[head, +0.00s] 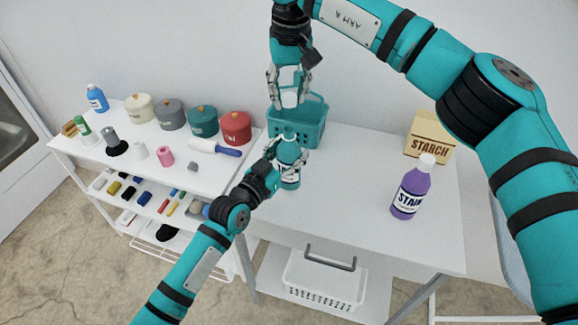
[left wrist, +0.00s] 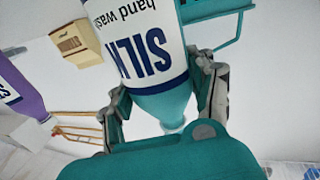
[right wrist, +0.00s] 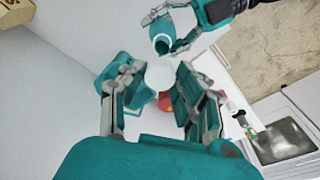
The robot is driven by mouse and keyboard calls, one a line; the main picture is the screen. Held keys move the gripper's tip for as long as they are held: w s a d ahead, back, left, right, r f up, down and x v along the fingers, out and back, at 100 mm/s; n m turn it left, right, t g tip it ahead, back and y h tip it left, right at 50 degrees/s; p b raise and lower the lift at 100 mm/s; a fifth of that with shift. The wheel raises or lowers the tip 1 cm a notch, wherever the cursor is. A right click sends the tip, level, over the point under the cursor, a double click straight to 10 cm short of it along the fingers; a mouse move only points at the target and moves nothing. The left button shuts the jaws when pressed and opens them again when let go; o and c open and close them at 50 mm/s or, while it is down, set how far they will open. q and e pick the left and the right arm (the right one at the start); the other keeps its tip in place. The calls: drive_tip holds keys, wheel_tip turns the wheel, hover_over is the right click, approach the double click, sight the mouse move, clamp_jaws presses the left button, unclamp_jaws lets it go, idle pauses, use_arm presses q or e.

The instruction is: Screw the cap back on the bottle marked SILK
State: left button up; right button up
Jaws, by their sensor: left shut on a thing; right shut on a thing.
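The SILK bottle (head: 290,178) is teal with a white label and stands upright near the table's left end. My left gripper (head: 289,152) is shut around its upper part; the bottle fills the space between the fingers in the left wrist view (left wrist: 165,100). The bottle's pale neck (head: 289,135) shows uncapped, and its top also shows in the right wrist view (right wrist: 162,46). My right gripper (head: 288,98) is shut on the white cap (head: 289,100), held above the bottle with a gap between. The cap also shows in the right wrist view (right wrist: 160,75).
A teal basket (head: 312,128) stands just behind the bottle. A purple STAIN bottle (head: 411,190) and a STARCH box (head: 430,137) stand on the right of the white table (head: 350,215). The shelf at left holds several lidded pots (head: 203,120). The table's middle is clear.

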sight(287, 131)
use_arm(q)
clamp_jaws()
use_arm(e)
drive_tip(key=f, duration=0.5)
drive_tip(key=shift+s+a, duration=0.1)
drive_tip(key=shift+s, duration=0.1)
drive_tip(key=shift+f, duration=0.1)
idle(0.4)
drive_tip(key=shift+s+a+f+m, duration=0.1)
drive_tip(key=shift+f+m, duration=0.2)
drive_tip(key=shift+f, duration=0.45)
drive_tip(key=shift+f, duration=0.6)
